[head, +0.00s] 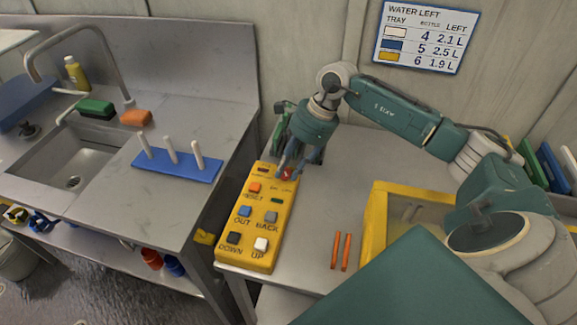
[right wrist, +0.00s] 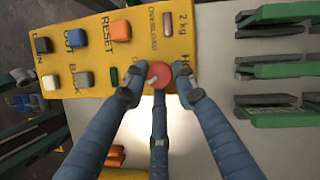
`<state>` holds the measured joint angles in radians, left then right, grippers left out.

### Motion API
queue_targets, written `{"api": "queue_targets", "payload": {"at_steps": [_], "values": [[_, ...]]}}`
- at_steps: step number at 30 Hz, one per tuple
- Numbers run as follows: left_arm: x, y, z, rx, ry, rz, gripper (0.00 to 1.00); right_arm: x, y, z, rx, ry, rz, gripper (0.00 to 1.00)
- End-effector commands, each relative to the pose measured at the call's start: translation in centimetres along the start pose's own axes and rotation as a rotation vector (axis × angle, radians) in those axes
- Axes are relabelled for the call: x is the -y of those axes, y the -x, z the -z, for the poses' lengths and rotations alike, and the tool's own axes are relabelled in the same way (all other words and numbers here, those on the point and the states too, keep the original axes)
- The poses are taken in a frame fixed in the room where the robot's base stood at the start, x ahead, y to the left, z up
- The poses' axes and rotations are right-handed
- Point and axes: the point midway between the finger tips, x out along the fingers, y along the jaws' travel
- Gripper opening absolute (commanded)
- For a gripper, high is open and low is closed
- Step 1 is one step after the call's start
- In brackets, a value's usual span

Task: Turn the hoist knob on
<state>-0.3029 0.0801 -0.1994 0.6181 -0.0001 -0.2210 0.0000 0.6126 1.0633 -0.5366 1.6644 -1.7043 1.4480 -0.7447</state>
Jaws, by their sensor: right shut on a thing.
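The yellow hoist control box (head: 258,215) stands on the steel table in the head view. A round red knob (head: 287,173) is at its far right corner; it shows clearly in the right wrist view (right wrist: 160,74). My right gripper (head: 297,160) is shut on the red knob, its blue fingers around the rim in the right wrist view (right wrist: 156,86). A pale mark shows at the knob's left side in the wrist view. The fingers cover part of the knob and its lettering; I cannot read its setting. My left gripper is not in view.
The box carries several buttons, including an orange RESET button (head: 254,188). Two orange sticks (head: 342,252) lie right of the box, beside a yellow-rimmed tray (head: 375,225). A green rack (right wrist: 275,70) stands close to the knob. A blue peg stand (head: 178,165) is on the sink counter.

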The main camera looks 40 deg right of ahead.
Motion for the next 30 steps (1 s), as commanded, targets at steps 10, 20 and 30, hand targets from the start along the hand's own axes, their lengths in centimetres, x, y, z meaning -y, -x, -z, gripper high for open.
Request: {"api": "queue_targets", "payload": {"at_steps": [10,20,30], "values": [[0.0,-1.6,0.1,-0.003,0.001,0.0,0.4,-0.1,-0.2,0.1,0.001,-0.138,0.062,0.01],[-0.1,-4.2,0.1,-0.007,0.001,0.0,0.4,-0.4,-0.3,0.0,0.003,-0.411,0.178,0.01],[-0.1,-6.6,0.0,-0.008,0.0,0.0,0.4,-0.6,-0.2,-0.3,0.005,-0.695,0.295,0.01]]}}
